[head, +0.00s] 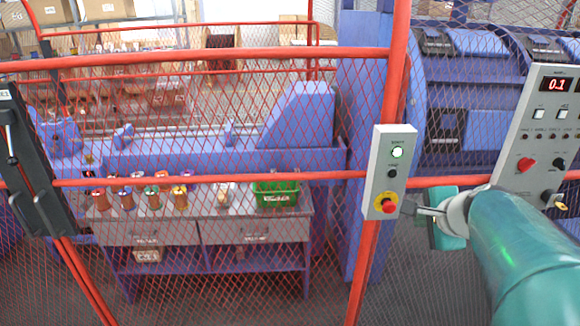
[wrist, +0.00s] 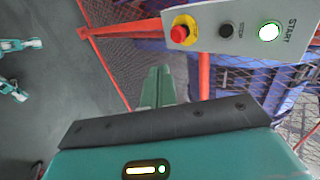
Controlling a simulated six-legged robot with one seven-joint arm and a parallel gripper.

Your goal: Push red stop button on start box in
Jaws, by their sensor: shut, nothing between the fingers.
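The start box (head: 378,180) is a narrow grey-white box on a red fence post. Its red stop button (head: 387,205) sits low on the box in a yellow ring. A dark button (head: 392,173) and a lit white button (head: 397,152) are above it. My gripper (head: 420,211) is shut and empty, just right of the box at about the stop button's height. In the wrist view the red stop button (wrist: 182,31) is above and right of my closed fingers (wrist: 157,72). The fingers appear apart from the button.
A red mesh fence (head: 200,178) runs across the view. A larger control panel (head: 540,135) with a red display and several buttons stands to the right, near my arm. Behind the fence are a bench with spools (head: 155,234) and a green basket (head: 277,193).

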